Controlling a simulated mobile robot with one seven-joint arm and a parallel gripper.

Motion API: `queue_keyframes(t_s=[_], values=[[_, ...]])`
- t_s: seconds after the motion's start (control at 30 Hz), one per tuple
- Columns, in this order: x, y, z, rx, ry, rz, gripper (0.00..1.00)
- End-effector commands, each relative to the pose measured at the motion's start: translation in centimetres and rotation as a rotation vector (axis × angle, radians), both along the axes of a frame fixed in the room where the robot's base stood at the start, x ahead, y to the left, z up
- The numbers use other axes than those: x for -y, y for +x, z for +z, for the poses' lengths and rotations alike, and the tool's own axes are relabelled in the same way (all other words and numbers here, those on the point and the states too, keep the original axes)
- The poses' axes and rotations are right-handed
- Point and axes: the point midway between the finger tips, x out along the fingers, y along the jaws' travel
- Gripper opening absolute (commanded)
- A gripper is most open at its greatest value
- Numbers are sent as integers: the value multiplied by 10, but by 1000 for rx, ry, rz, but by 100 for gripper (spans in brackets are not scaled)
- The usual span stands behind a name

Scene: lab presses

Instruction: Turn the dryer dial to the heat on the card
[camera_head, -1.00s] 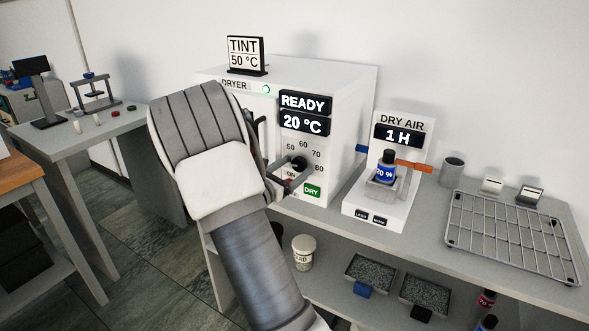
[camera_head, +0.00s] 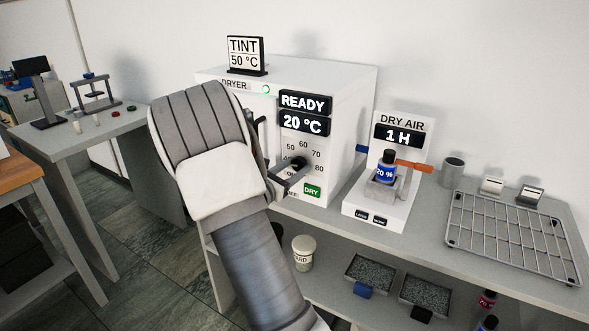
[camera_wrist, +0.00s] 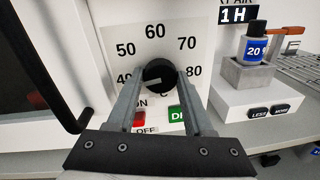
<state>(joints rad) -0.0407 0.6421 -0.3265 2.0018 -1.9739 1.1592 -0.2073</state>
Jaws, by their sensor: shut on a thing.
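The card (camera_head: 246,52) on top of the white dryer (camera_head: 335,85) reads TINT 50 °C. The dryer displays (camera_head: 304,113) read READY and 20 °C. The black round dial (camera_wrist: 158,70) sits on the dryer front inside a scale with 40, 50, 60, 70 and 80 legible. A pale mark on the dial points left and slightly down, near or below 40. My gripper (camera_wrist: 160,78) has its two fingers on either side of the dial, shut on it. In the head view the dial (camera_head: 298,161) is partly covered by my gripper (camera_head: 295,172).
The dryer's black door handle (camera_wrist: 50,75) stands out at left. The DRY AIR unit (camera_head: 385,205) holds a blue bottle (camera_head: 387,172) at right. A wire rack (camera_head: 515,235) lies farther right.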

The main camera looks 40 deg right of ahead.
Motion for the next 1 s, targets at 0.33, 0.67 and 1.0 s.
queue_keyframes(t_s=[0.33,0.67,1.0], values=[[0,0,-5,187,77,-1,0],[0,-1,-6,462,190,-1,0],[0,-1,-4,682,281,0,0]])
